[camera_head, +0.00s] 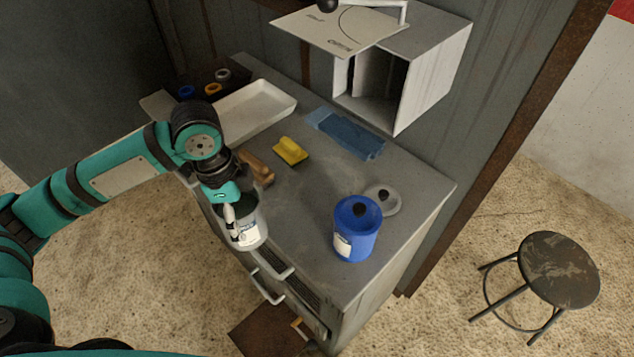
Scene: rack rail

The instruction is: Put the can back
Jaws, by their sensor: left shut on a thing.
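A grey can (250,236) with a white label is in the grip of my left gripper (231,214). The can is upright at the counter's front left edge; I cannot tell whether it touches the counter. A blue can (356,232) with a dark knob on top stands upright on the grey counter (310,205), to the right of the held can. A round grey lid (384,201) with a dark knob lies just behind the blue can. My right gripper is out of view.
An open metal box (425,75) hangs above. Handles (266,288) stick out in front. A stool (558,270) stands right.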

